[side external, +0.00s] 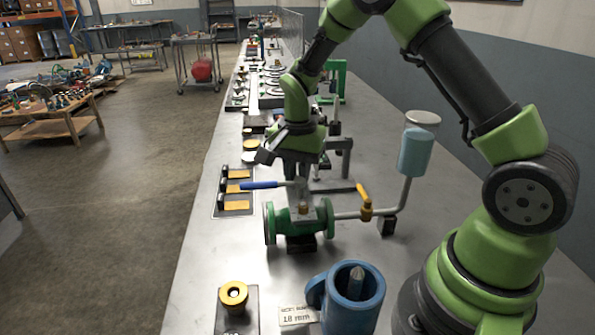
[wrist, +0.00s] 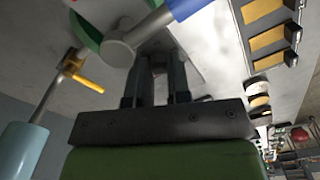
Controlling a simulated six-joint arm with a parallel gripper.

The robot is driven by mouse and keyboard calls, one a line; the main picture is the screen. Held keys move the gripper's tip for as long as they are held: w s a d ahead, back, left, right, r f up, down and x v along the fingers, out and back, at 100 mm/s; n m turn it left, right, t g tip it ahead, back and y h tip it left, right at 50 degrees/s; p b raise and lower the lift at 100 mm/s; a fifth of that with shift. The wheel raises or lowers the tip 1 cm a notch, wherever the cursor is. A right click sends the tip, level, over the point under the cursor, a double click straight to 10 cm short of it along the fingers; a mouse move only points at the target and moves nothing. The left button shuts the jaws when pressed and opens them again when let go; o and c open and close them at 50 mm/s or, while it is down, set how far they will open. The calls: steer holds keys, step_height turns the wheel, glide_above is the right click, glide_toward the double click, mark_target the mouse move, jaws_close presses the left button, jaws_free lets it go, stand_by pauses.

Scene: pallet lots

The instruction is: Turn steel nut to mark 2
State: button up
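A green-flanged valve (side external: 270,222) stands on the bench in the middle of the side view, with a blue-handled lever (side external: 262,185) pointing left. My gripper (side external: 298,180) points down just above the valve, close to the lever. In the wrist view, my gripper's fingers (wrist: 157,62) stand apart with a narrow gap. The lever's grey round hub (wrist: 118,53) is beside the fingertips, and its blue handle (wrist: 188,8) is at the top. I cannot make out the steel nut or mark 2. Whether anything is between the fingertips is unclear.
A pipe with a yellow lever (side external: 364,195) runs right from the valve to a light-blue cylinder (side external: 415,152). A blue cup-like fixture (side external: 352,312) and a plate with a brass ring (side external: 233,293) stand in front. Yellow-marked plates (side external: 236,188) lie left.

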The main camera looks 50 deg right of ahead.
steer(key=shift+w+n, duration=0.1)
steer(key=shift+n, duration=2.2)
jaws_close()
steer(key=o, duration=0.8)
jaws_free()
steer(key=shift+r, duration=0.1)
step_height(320, 180, up, 10)
steer(key=shift+f, duration=0.1)
